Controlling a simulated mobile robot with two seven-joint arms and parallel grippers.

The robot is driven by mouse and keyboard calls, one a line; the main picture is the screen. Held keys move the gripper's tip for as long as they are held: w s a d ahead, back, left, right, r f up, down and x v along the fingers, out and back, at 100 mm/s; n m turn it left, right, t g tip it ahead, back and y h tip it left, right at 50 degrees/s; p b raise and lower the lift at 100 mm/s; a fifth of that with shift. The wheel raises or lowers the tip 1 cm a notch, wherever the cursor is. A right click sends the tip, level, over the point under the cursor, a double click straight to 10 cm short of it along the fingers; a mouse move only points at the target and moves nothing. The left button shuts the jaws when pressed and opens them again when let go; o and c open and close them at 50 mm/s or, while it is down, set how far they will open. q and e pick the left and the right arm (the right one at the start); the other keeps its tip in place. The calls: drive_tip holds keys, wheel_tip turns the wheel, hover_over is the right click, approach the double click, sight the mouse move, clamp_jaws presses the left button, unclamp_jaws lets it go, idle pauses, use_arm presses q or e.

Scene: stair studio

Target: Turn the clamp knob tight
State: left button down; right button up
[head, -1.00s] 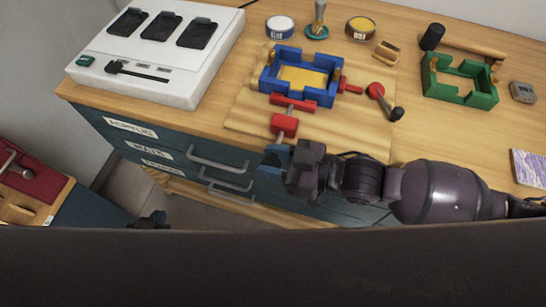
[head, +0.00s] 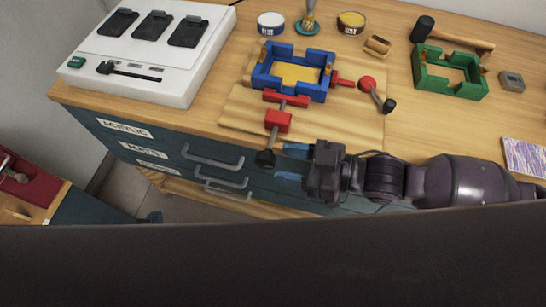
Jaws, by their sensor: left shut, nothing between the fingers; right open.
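A blue frame (head: 292,71) with a yellow inside sits on a wooden board. A red clamp (head: 278,121) stands at its front side, and its dark knob (head: 265,157) hangs past the counter's front edge. A second red clamp at the frame's right side has a red hub (head: 367,83) and a crank arm with a black ball grip (head: 389,105). My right gripper (head: 287,166) is open, its blue fingertips pointing left, just right of the dark knob and apart from it in the picture.
The wooden board (head: 345,127) lies on the counter. A white device (head: 146,53) stands at the left. A green frame (head: 451,75), a mallet (head: 423,29), tins and a brush stand behind and right. Drawers with grey handles (head: 213,157) face the front.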

use_arm(q)
drive_tip(key=shift+s+a+f, duration=0.1)
drive_tip(key=shift+s+f, duration=0.1)
drive_tip(key=shift+s, duration=0.25)
use_arm(e)
drive_tip(key=v, duration=0.6)
use_arm(q)
drive_tip(key=shift+w+r, duration=0.15)
drive_tip(key=shift+w, duration=0.1)
use_arm(e)
drive_tip(key=shift+s, duration=0.1)
